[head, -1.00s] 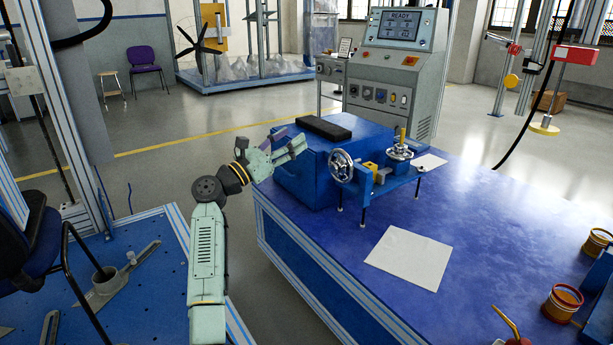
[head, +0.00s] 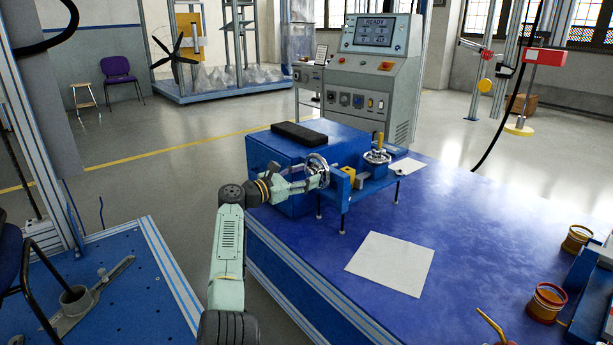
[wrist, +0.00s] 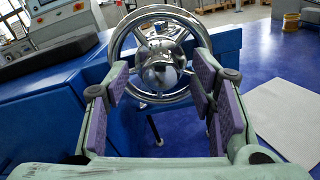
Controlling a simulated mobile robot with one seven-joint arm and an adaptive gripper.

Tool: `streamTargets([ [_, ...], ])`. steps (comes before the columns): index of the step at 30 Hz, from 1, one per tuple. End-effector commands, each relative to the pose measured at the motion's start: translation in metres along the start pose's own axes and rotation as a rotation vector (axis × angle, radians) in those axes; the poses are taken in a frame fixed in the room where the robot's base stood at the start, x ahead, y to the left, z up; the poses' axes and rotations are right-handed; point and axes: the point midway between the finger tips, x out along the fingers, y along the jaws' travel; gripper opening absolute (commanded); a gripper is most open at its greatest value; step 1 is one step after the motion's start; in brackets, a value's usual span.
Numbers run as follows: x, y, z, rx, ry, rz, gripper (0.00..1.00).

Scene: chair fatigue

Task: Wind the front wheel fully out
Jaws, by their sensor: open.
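The front wheel (head: 318,167) is a shiny chrome handwheel on the near left end of a blue slide fixture (head: 362,185). In the wrist view the front wheel (wrist: 162,68) faces me, with its spokes, round hub and most of its rim visible. My gripper (head: 310,180) is right at the wheel in the head view. In the wrist view my gripper (wrist: 160,88) is open, its purple-padded fingers on either side of the hub. I cannot tell whether they touch the wheel. A second chrome wheel (head: 377,157) lies flat at the fixture's far end.
A blue box (head: 262,160) with a black pad (head: 300,134) stands close behind the fixture. A white sheet (head: 392,262) lies on the blue table (head: 470,215). A grey console (head: 372,75) stands behind.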

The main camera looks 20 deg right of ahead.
Motion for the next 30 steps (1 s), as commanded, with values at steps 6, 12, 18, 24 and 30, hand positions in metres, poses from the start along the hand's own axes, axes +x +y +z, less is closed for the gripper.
streamTargets([
  [6, 0.0095, -0.0007, -0.0002, 0.000, 0.000, 0.000, 0.51],
  [12, 0.0095, -0.0006, 0.0000, 0.000, 0.000, 0.000, 0.51],
  [18, 0.0093, -0.0006, -0.0001, 0.000, 0.000, 0.000, 0.38],
  [24, 0.0092, -0.0006, -0.0001, 0.000, 0.000, 0.000, 0.25],
  [30, 0.0092, -0.0006, -0.0001, 0.000, 0.000, 0.000, 0.11],
])
